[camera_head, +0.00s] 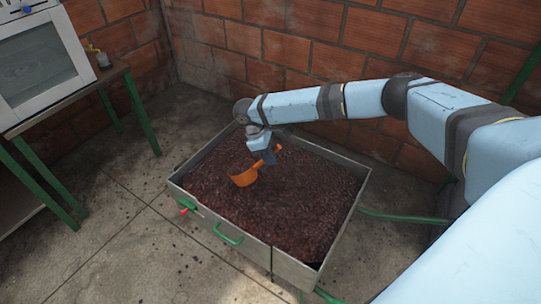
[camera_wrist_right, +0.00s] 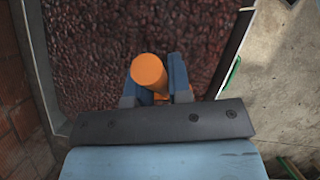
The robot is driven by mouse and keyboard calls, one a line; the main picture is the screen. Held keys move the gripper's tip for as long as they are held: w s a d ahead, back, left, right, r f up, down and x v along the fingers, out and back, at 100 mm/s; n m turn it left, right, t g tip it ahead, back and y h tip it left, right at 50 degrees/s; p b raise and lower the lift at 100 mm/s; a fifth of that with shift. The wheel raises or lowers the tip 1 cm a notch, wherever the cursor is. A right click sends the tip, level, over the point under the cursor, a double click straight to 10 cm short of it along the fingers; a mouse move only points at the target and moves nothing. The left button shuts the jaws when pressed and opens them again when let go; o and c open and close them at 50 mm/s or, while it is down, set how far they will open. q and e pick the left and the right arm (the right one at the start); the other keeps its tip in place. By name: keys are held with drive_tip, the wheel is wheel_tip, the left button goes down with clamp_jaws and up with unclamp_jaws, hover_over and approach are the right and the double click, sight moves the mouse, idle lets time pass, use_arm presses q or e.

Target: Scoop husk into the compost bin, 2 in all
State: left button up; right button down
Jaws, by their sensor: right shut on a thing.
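A metal box (camera_head: 181,193) full of dark reddish-brown husk (camera_head: 305,195) stands on the floor in front of the brick wall. My right gripper (camera_head: 272,158) is shut on the handle of an orange scoop (camera_head: 244,178) above the husk, in the left half of the box. The scoop's bowl points down and left, at or just over the husk; I cannot tell whether it touches. In the right wrist view the orange handle end (camera_wrist_right: 149,72) sits between the fingers (camera_wrist_right: 156,90), with husk (camera_wrist_right: 100,50) behind. My left gripper is not in view. I see no compost bin that I can identify.
A green-legged table (camera_head: 62,103) with a white glass-fronted machine (camera_head: 40,62) stands at the left. The box has a green handle (camera_head: 228,235) and a red part (camera_head: 184,210) on its front. Brick walls (camera_head: 270,45) close the back. Concrete floor (camera_head: 120,235) at the front left is open.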

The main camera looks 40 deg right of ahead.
wheel_tip(320, 180, up, 3)
drive_tip(key=p, duration=0.3)
drive_tip(key=shift+r, duration=0.1)
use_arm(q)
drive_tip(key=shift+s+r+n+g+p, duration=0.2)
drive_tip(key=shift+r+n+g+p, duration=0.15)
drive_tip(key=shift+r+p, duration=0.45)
use_arm(e)
drive_tip(key=shift+r, duration=0.6)
use_arm(q)
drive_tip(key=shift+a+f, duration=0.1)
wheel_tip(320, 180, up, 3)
drive_tip(key=p, duration=0.3)
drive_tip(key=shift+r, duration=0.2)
use_arm(e)
drive_tip(key=s+f+t, duration=0.1)
drive_tip(key=f+t+y, duration=0.1)
drive_tip(key=f+t, duration=0.1)
drive_tip(key=s+f+t, duration=0.1)
drive_tip(key=f+t, duration=0.1)
drive_tip(key=shift+s+d+f, duration=0.15)
drive_tip(key=shift+s+d, duration=0.15)
drive_tip(key=shift+d, duration=0.05)
